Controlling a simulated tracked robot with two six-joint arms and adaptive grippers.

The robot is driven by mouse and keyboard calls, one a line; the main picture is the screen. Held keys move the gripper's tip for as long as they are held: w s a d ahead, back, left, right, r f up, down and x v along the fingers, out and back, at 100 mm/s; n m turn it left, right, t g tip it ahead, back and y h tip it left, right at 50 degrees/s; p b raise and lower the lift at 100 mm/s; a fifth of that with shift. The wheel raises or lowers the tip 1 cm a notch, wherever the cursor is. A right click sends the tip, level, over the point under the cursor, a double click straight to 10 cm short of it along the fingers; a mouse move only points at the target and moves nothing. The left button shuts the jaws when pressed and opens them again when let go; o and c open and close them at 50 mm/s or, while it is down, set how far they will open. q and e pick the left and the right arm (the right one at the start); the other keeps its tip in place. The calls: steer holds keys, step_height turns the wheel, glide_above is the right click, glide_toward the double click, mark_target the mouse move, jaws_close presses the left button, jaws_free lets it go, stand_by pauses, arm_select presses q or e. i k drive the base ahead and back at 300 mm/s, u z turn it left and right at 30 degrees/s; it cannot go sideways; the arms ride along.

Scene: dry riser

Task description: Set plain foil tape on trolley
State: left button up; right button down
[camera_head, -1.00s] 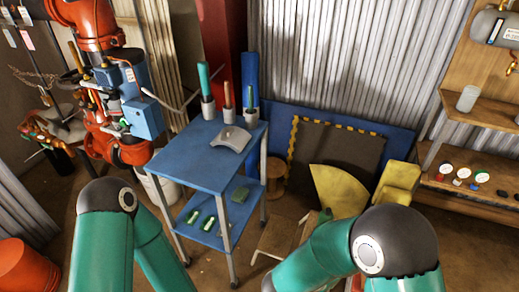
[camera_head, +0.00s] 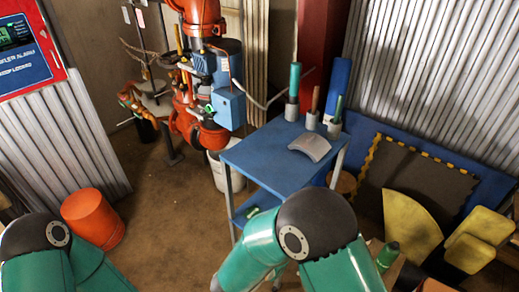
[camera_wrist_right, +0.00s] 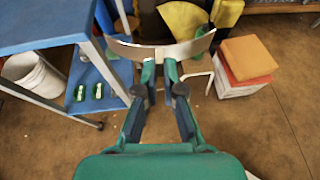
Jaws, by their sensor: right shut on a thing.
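The blue trolley (camera_head: 262,157) stands ahead in the head view, its top partly behind my right arm. It also shows at the upper left of the right wrist view (camera_wrist_right: 45,38). My right gripper (camera_wrist_right: 160,68) is shut on a thin, curved, silvery strip (camera_wrist_right: 192,46), which may be the plain foil tape. No marking is readable on it. In that view the strip is just right of the trolley's edge. My right gripper is hidden in the head view. Only my left arm shows at the lower left; its gripper is out of view.
A grey curved plate (camera_head: 310,147) and several upright holders with handles (camera_head: 312,119) occupy the trolley's far right side. The near left of its top is bare. Green items (camera_wrist_right: 97,91) lie on the lower shelf. A white bucket (camera_wrist_right: 35,78) and orange bucket (camera_head: 92,217) stand nearby.

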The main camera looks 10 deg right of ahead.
mark_target(284, 174)
steer(key=u, duration=0.05)
steer(key=k, duration=0.45)
steer(key=u, duration=0.4)
steer(key=i, duration=1.5)
steer(key=z, duration=0.35)
